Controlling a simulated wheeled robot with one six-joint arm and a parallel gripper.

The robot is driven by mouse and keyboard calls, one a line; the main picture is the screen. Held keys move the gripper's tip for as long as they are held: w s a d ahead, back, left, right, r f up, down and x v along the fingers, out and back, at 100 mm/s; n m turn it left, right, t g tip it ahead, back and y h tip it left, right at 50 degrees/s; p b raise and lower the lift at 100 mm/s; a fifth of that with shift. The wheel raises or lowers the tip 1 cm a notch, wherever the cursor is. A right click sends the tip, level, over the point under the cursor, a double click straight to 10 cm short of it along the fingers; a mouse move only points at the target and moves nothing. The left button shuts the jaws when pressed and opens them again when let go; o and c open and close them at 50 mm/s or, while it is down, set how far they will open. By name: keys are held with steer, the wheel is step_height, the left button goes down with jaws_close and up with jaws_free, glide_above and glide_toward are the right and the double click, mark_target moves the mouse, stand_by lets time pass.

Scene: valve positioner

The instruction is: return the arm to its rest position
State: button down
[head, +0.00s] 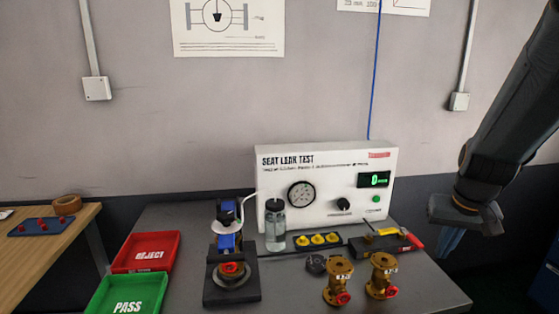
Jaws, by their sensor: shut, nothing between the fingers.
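My dark grey arm (512,120) comes in from the upper right in the head view and slants down to the left. My gripper (450,241) hangs at its lower end, with bluish fingers pointing down. It is shut and holds nothing. It is seen to the right of the test box, in front of the wall, and no object appears to touch it.
A grey table (405,294) carries the white seat leak test box (330,165), a clamp fixture (232,270), a bottle (275,225), two brass valves (338,282) and red (146,251) and green (127,293) trays. A wooden bench (62,250) stands at left.

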steer(key=s+a+f+n+g, duration=0.1)
steer(key=s+a+f, duration=0.1)
steer(key=s+a, duration=0.3)
steer(key=s+a+f+n+g+y, duration=0.1)
steer(key=s+a, duration=0.5)
steer(key=a, duration=0.8)
step_height(320, 180, down, 2)
steer(key=shift+a+f+n+g, duration=0.2)
steer(key=shift+n+g, duration=0.1)
steer(key=shift+n, duration=0.5)
